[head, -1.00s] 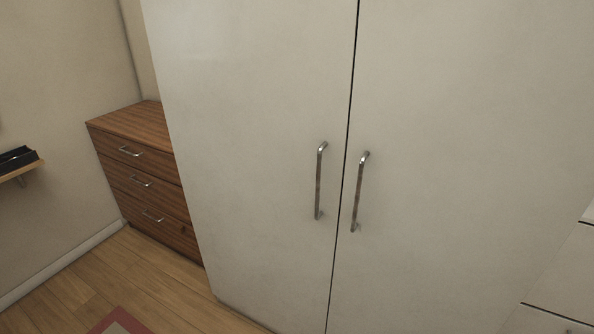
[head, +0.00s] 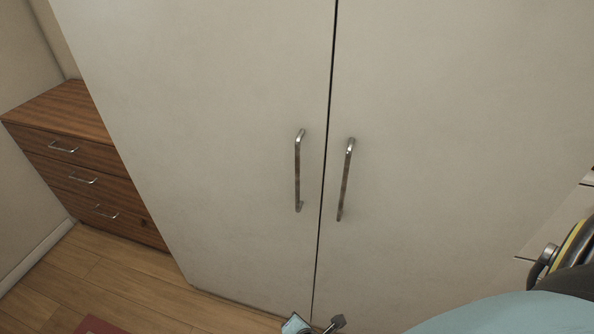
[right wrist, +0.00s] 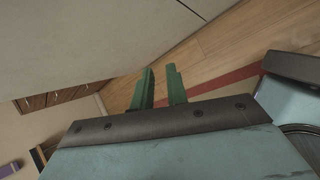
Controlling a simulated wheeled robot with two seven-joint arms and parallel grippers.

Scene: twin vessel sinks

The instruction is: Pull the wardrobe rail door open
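A tall off-white wardrobe has a left door (head: 210,130) and a right door (head: 440,150), both shut with a thin dark seam between them. The left door has an upright metal bar handle (head: 298,172); the right door has a similar handle (head: 346,180). I cannot tell which is the rail door. In the right wrist view my right gripper (right wrist: 160,85) has two green fingers apart with nothing between them. The pale wardrobe front (right wrist: 80,40) is beside and above them, not touching. Parts of my own arm show along the head view's bottom edge. My left gripper is not identifiable.
A brown wooden chest of drawers (head: 85,160) stands left of the wardrobe. Wood floor (head: 110,275) lies in front, with a red rug edge (head: 95,326) at the bottom. White drawer fronts (head: 548,225) are at the far right.

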